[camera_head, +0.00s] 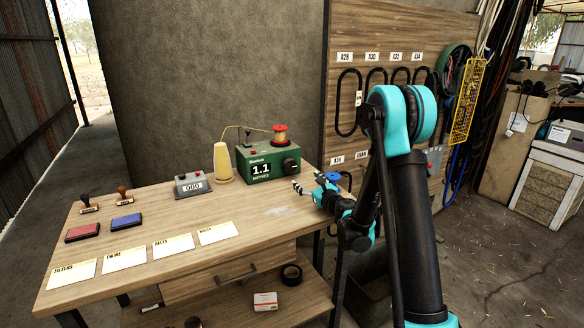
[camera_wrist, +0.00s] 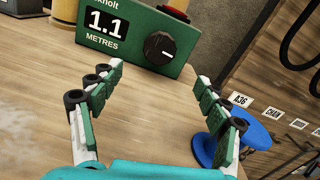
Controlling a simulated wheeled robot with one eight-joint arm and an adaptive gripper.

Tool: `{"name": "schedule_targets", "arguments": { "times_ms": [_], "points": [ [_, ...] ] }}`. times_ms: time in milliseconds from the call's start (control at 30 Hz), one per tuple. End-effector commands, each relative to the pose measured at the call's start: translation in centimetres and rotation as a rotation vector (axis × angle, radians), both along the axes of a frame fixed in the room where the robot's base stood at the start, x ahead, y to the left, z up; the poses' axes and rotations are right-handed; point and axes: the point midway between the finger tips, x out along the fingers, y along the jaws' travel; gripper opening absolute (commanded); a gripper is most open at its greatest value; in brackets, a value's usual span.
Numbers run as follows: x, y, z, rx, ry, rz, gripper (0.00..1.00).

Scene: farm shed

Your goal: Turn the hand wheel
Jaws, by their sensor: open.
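A green measuring box (camera_head: 268,164) reading 1.1 metres stands at the back right of the wooden table. Its front bears a round black knob (camera_wrist: 160,47) with a white mark; the knob also shows in the head view (camera_head: 290,165). A blue round part (camera_wrist: 247,128) with a blue piece below it is at the right in the wrist view, and in the head view (camera_head: 333,176) beside my gripper. I cannot tell for certain which is the hand wheel. My gripper (camera_wrist: 155,85) is open and empty, fingers toward the box, apart from the knob. It is above the table's right end (camera_head: 308,183).
A counter (camera_head: 191,186), ink pads (camera_head: 82,232) and labelled cards (camera_head: 124,258) lie to the left. The table before the box is clear.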

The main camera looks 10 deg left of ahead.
Motion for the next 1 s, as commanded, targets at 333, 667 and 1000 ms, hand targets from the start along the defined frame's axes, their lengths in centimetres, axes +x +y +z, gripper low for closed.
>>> {"name": "schedule_targets", "arguments": {
  "times_ms": [333,667,1000],
  "points": [
    [5.9,4.0,0.0,0.003,0.001,0.001,0.76],
    [10.6,7.1,0.0,0.003,0.001,0.0,0.76],
    [12.0,8.1,0.0,0.004,0.002,-0.002,0.76]
  ]
}}
